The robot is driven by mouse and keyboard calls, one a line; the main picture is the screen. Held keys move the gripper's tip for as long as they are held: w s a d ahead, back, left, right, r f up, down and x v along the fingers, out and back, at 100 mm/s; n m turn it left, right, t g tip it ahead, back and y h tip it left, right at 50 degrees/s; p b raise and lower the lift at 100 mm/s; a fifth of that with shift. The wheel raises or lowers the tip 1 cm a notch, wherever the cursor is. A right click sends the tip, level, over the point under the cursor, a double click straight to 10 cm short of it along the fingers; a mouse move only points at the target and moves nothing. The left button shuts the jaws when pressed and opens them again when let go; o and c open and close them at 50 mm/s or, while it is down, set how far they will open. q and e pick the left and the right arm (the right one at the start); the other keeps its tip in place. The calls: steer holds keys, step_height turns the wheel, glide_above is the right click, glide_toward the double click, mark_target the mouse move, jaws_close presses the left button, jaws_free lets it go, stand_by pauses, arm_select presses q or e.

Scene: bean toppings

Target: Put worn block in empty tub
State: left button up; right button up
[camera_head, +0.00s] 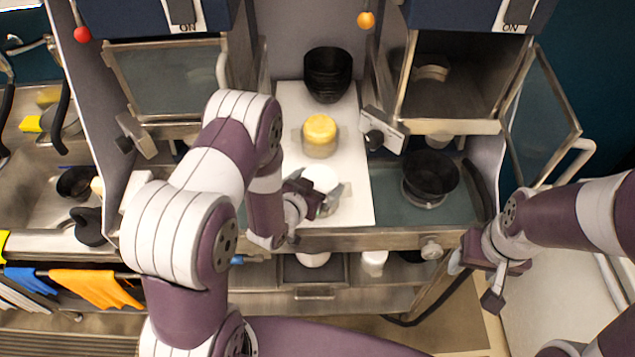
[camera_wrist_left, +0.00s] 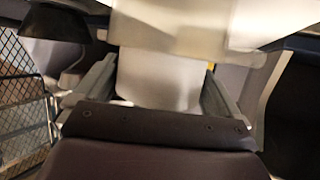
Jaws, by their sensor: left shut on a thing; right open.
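My left gripper (camera_head: 322,196) is over the front of the white board (camera_head: 350,208), shut on a white round-topped thing (camera_head: 321,178). In the left wrist view this pale thing (camera_wrist_left: 160,80) sits between the two fingers; its inside is hidden. A clear tub (camera_head: 320,150) with a yellow top or filling stands just behind it on the board. I cannot tell which thing is the worn block or the empty tub. A small yellow block (camera_head: 30,124) lies far left. My right gripper (camera_head: 474,280) is open and empty, in front of the counter at the right.
Stacked black bowls (camera_head: 328,75) stand at the back of the board, and more black bowls (camera_head: 431,175) stand right of it. An open oven (camera_head: 450,85) is at the back right, with its glass door (camera_head: 545,115) swung out. White tubs (camera_head: 373,262) sit on the shelf below.

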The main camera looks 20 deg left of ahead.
arm_select(q)
steer(key=shift+f+b, duration=0.3)
steer(key=shift+f, duration=0.05)
steer(key=o, duration=0.8)
steer(key=shift+s, duration=0.15)
steer(key=shift+s+a+r, duration=0.1)
steer(key=shift+s+r, duration=0.05)
steer(key=shift+s, duration=0.15)
steer(key=b+v, duration=0.2)
steer(key=v, duration=0.9)
steer(key=shift+s+r+b, duration=0.25)
steer(key=shift+r+b, duration=0.05)
steer(key=shift+b, duration=0.1)
